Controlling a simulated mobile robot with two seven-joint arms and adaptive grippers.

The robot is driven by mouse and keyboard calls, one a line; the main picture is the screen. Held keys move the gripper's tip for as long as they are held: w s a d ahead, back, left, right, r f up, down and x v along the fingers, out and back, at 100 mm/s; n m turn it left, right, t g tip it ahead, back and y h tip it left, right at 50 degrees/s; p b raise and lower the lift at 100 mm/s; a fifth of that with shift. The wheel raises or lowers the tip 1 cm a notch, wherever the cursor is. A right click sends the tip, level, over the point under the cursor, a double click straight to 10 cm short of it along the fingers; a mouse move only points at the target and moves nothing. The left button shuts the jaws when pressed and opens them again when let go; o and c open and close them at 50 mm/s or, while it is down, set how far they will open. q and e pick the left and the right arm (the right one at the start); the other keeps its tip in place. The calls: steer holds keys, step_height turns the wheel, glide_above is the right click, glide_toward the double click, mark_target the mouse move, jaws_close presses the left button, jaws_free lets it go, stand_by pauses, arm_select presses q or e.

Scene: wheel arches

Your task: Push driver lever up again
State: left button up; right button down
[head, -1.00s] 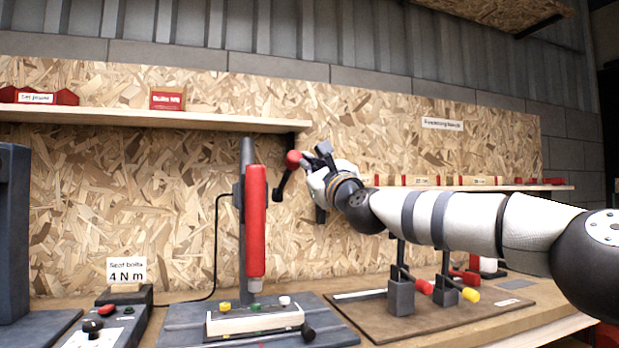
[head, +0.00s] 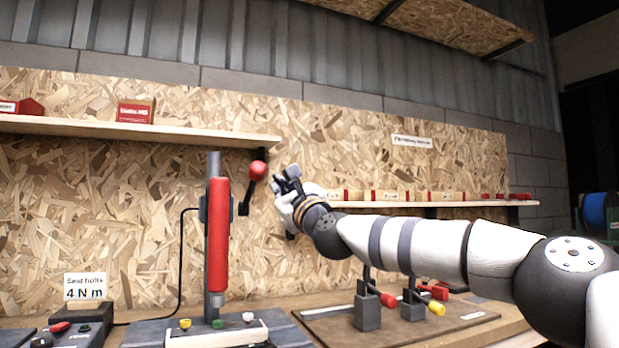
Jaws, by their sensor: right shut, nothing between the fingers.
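The driver lever is a dark arm with a red ball knob (head: 258,170) at its upper end. It stands beside the red driver (head: 218,236) on its grey column, with the knob up and the arm slanting down to the left. My right gripper (head: 284,180) is shut and empty. It is just right of the knob, with a small gap visible between them. My left gripper is not in view.
A wooden shelf (head: 130,127) with a red bolt box (head: 135,112) is at upper left. A lower shelf (head: 470,203) with several bins runs behind my right arm. Clamps with red and yellow handles (head: 436,309) stand on a brown board below. A fixture block (head: 216,334) is under the driver.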

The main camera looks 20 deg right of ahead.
arm_select(q)
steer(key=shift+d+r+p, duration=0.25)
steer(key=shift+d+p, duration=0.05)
steer(key=shift+p, duration=0.1)
arm_select(e)
steer(key=s+d+r, duration=0.1)
steer(key=s+r, duration=0.1)
steer(key=s, duration=0.7)
steer(key=shift+s+d+r, duration=0.35)
steer(key=shift+s+d, duration=0.05)
